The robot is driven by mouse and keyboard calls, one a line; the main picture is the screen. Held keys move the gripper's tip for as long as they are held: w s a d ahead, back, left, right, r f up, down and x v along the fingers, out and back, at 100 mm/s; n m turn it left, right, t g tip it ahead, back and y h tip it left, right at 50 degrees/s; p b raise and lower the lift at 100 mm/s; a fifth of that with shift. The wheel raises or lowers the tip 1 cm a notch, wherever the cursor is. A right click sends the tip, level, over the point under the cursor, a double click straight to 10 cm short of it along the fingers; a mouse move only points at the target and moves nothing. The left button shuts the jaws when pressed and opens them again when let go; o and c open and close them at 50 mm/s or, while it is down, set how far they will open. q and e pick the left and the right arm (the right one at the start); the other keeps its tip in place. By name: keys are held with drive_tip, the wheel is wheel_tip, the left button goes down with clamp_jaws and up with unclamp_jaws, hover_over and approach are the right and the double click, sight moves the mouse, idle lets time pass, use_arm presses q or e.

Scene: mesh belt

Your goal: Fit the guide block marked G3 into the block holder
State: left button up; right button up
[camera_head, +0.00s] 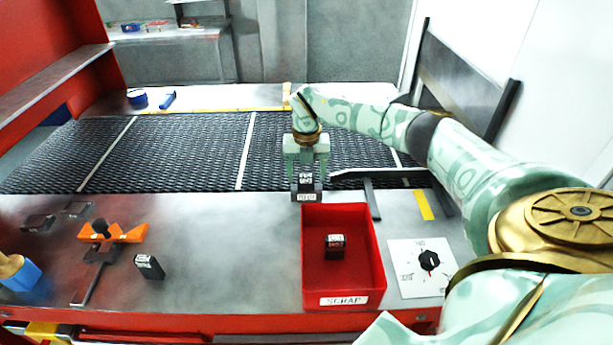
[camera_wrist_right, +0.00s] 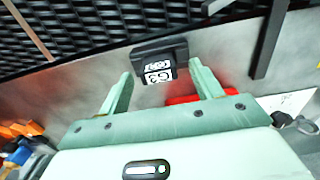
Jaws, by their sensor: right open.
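A black guide block with white labels (camera_head: 307,192) is at the belt's near edge, just behind the red bin; it also shows in the wrist view (camera_wrist_right: 158,68). My right gripper (camera_head: 306,172) is open above it, with its fingers on either side. The label is too small to read surely as G3. A second black block (camera_head: 149,267) stands on the steel table at left. A third block (camera_head: 335,246) lies in the red bin. An orange fixture (camera_head: 126,233) with a dark knob is at left; I cannot tell whether it is the block holder. My left gripper is out of view.
The red bin marked SCRAP (camera_head: 376,262) stands before my right gripper. A white card with a black dial (camera_head: 408,285) lies right of it. The mesh belt (camera_head: 185,150) runs behind. A blue object (camera_head: 22,283) is at far left. The table between the second block and bin is clear.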

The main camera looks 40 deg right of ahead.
sight(306, 175)
wheel_tip(306, 175, up, 13)
drive_tip(key=p, duration=0.1)
drive_tip(key=shift+r+p, duration=0.15)
drive_tip(key=shift+p, duration=0.15)
idle(0.4)
